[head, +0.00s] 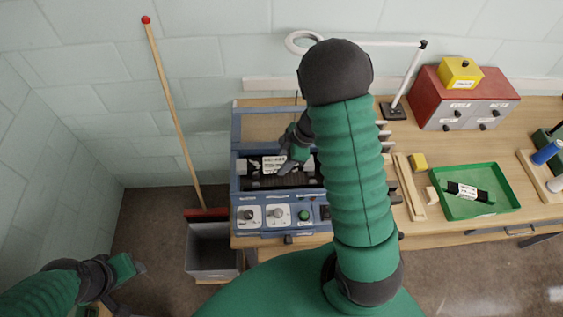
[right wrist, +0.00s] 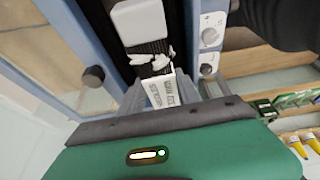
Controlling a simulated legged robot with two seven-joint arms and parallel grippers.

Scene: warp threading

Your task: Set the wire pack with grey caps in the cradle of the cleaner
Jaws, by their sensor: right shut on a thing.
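The cleaner (head: 277,228) is a blue-framed machine on the bench with knobs and a green button on its front. The wire pack (right wrist: 150,48), dark strands with a pale grey cap (right wrist: 143,20) and a white printed label, is in its open bay; the pack also shows in the head view (head: 273,166). My right gripper (head: 286,166) reaches down into the bay and is shut on the pack; its fingertips show at the label in the right wrist view (right wrist: 172,92). The cradle under the pack is mostly hidden. My left gripper (head: 138,269) is low at left, away from the bench.
A green tray (head: 477,212) at right holds another dark labelled pack (head: 468,192). A red and grey drawer box (head: 463,103) with a yellow box on it stands behind. A grey bin (head: 212,250) and a long stick (head: 173,110) are left of the bench.

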